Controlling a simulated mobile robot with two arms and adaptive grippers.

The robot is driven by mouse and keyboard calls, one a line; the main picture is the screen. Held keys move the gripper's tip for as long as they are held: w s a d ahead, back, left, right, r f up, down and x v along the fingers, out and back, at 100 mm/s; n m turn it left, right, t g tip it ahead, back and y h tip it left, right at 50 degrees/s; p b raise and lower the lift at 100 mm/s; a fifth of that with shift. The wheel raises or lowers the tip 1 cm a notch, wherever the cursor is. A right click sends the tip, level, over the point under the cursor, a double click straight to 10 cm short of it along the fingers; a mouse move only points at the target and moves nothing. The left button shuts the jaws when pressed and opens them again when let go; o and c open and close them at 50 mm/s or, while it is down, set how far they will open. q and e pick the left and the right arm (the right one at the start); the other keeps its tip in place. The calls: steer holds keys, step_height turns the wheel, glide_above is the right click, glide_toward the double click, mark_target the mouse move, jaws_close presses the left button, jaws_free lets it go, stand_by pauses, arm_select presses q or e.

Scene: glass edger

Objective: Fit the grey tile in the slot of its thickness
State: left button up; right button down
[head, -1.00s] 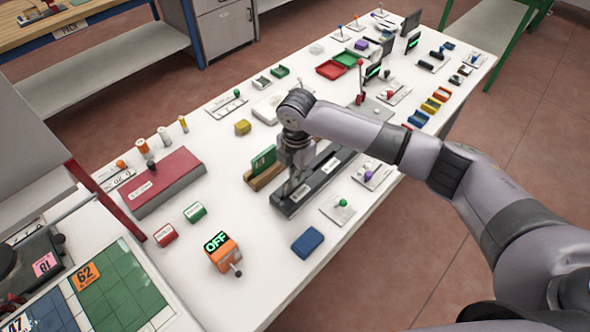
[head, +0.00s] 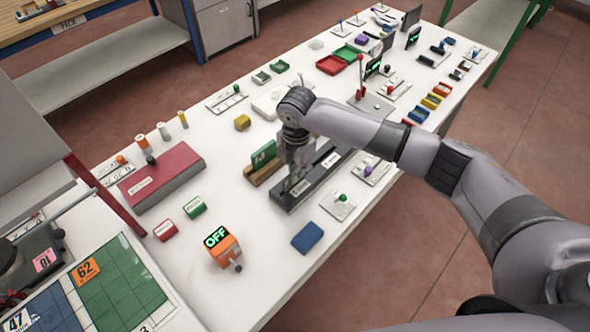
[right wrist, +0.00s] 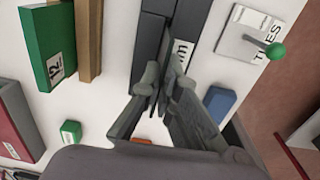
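A long dark grey block (head: 331,170) with white labels lies on the white table and also fills the top middle of the right wrist view (right wrist: 147,42). My right gripper (head: 297,184) points down over the near end of this block. In the right wrist view its fingertips (right wrist: 162,88) are almost together, with a thin grey sliver between them that looks like the grey tile. The fingers hide most of it, and I cannot tell whether it is in a slot. I see no other grey tile. My left gripper is not in view.
A green tile (head: 263,154) stands in a wooden holder left of the block. A blue block (head: 307,237), an orange OFF box (head: 222,247) and a green-knobbed plate (head: 339,204) are nearby.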

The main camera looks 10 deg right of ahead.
steer(key=shift+f, duration=0.25)
steer(key=c, duration=1.7)
jaws_free()
step_height(320, 180, up, 12)
steer(key=shift+s+d, duration=0.1)
